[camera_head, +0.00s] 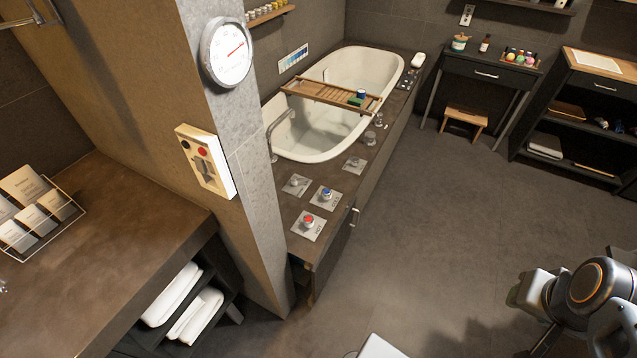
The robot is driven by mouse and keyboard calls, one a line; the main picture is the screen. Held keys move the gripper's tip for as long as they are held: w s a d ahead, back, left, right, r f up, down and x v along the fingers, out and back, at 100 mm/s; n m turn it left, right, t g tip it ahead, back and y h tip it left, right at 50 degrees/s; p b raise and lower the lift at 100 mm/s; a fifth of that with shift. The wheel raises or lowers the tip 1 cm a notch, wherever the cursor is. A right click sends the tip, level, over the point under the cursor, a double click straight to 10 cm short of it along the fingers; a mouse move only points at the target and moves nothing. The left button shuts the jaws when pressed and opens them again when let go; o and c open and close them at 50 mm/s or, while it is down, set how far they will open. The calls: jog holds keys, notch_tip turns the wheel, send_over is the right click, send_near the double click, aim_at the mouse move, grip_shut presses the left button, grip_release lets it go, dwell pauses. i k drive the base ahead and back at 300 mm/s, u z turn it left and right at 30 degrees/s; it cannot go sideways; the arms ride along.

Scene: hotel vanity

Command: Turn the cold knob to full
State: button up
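A knob with a blue top (326,194), which looks like the cold knob, stands on a small light plate on the dark tub surround. A knob with a red top (308,221) stands on its own plate just nearer to me. A plain metal knob (295,181) sits on a plate up and left of the blue one. Printing on the plates is too small to read. My arm shows at the lower right, well apart from the knobs. A pale part at its left end may be my gripper (528,290); its fingers cannot be made out.
The white bathtub (395,62) with a wooden caddy (312,91) lies behind the knobs. A wall pillar with a round dial (227,52) and a switch panel (205,162) stands left of them. The dark counter (120,235) fills the left. Open floor (440,220) lies right of the tub surround.

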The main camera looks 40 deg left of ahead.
aim_at(326, 192)
jog(key=u, duration=0.8)
jog(key=i, duration=0.9)
jog(key=u, duration=1.15)
jog(key=i, duration=0.25)
jog(key=u, duration=0.2)
